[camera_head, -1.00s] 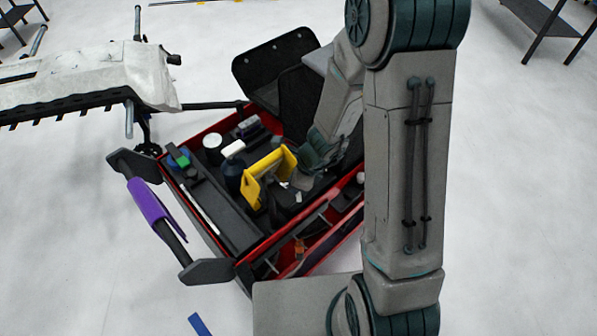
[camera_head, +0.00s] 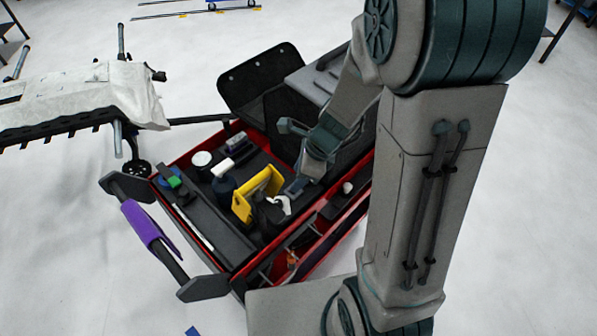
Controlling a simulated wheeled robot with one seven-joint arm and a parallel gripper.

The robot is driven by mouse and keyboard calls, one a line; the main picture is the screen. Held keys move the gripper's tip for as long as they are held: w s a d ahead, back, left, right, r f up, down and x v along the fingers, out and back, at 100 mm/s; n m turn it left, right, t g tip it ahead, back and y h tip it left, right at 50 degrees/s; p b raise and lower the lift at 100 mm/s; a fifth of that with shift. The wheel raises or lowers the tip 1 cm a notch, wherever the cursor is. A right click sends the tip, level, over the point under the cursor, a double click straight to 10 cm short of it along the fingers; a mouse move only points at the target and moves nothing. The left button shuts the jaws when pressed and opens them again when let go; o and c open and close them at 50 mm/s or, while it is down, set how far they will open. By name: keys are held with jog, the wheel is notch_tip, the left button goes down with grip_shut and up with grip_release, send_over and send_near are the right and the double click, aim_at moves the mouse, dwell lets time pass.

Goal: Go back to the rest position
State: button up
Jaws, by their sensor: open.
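My gripper (camera_head: 291,192) is over the right part of the red toolbox (camera_head: 262,262), at the end of my folded grey arm. It is open. It sits just right of a yellow holder (camera_head: 257,194) that stands in the toolbox tray. A small white and black item (camera_head: 281,205) shows just below the gripper; I cannot tell whether they touch. My forearm hides the right side of the toolbox.
A purple wrap (camera_head: 143,224) hangs on the cart's handle bar. A white covered bumper part (camera_head: 80,95) on a stand is at the left. The black toolbox lid (camera_head: 262,78) stands open behind. Clear floor (camera_head: 70,260) lies at the front left.

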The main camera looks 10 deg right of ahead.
dwell(0.3)
jog(key=s+d+r+n+t+h, duration=0.1)
jog(key=s+d+r+n+h, duration=0.1)
jog(key=s+r+n, duration=0.3)
jog(key=s+d+r+n+t+h+b, duration=0.1)
jog(key=s+d+r+n, duration=0.3)
jog(key=r+n, duration=0.6)
jog(key=s+n+h, duration=0.1)
jog(key=s+n, duration=0.1)
jog(key=n, duration=0.4)
jog(key=shift+s+d+r+n+t+b, duration=0.2)
jog(key=shift+d+r+n+t+b, duration=0.05)
jog(key=shift+r+n+t+b, duration=0.1)
